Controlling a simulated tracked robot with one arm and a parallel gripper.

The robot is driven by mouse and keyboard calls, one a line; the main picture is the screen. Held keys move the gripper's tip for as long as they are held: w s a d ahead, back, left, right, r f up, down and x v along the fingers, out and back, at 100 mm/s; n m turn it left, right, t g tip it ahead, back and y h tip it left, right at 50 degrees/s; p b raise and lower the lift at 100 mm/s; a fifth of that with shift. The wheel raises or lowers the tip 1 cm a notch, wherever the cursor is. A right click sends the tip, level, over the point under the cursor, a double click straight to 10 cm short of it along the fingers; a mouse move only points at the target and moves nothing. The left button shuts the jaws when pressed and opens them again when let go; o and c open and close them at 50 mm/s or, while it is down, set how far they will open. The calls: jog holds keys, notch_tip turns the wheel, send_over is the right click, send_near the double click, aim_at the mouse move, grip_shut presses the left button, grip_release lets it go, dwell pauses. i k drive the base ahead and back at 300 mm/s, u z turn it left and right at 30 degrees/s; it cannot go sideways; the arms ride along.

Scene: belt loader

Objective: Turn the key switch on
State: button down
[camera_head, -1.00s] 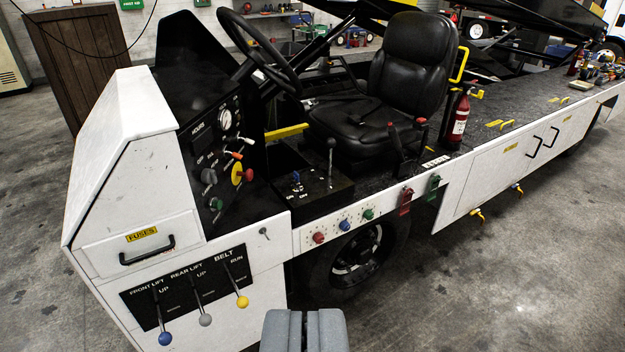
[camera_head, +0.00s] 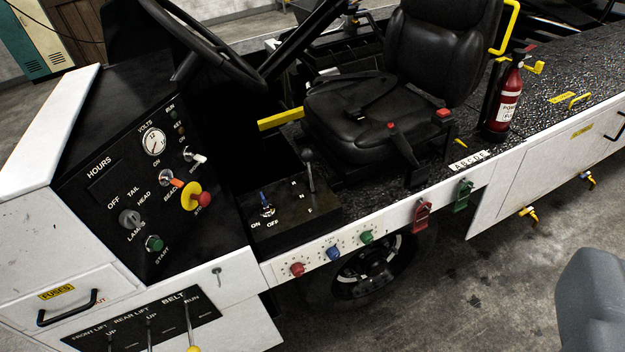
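A small blue-topped switch (camera_head: 266,203) on a metal base stands on the black console left of the seat, with ON and OFF lettering beside it. It looks like the key switch, but it is too small to be sure. A small metal key-like piece (camera_head: 217,273) also sits on the white front panel below the dash. My gripper (camera_head: 592,300) shows only as a grey part at the lower right edge, well to the right of the console and touching nothing visible. Its fingertips are not clearly shown.
The black dash (camera_head: 120,190) carries a gauge, lamp knob, green start button and red-yellow stop button (camera_head: 195,197). A black lever (camera_head: 309,170) rises right beside the blue switch. The steering wheel (camera_head: 200,45) overhangs behind. Coloured knobs (camera_head: 333,253) line the white side edge.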

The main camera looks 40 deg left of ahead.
aim_at(267, 212)
jog(key=u, duration=0.45)
jog(key=i, duration=1.15)
jog(key=u, duration=0.75)
